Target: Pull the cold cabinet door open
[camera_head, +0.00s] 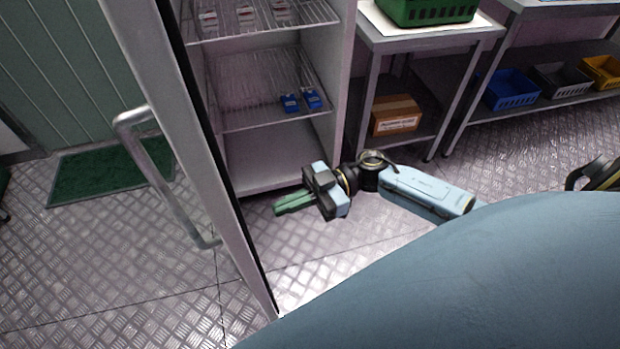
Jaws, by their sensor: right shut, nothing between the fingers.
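The cold cabinet door (165,80) stands open, seen nearly edge-on and reaching from the top of the view down towards me. Its grey bar handle (165,185) is on the door's left face. The open cabinet (270,165) shows wire shelves behind the door. My right gripper (277,209) is to the right of the door, in front of the cabinet's opening. Its green fingers are shut and empty, pointing left towards the door's inner side, and look apart from it. My left gripper is not in view.
Blue packs (290,103) and pale packs sit on the cabinet's shelves. To the right, a table (430,42) bears a green crate (428,10), with a cardboard box (396,115) below. Further right are blue (510,90), grey and yellow bins. A green mat (100,172) lies left; the floor there is clear.

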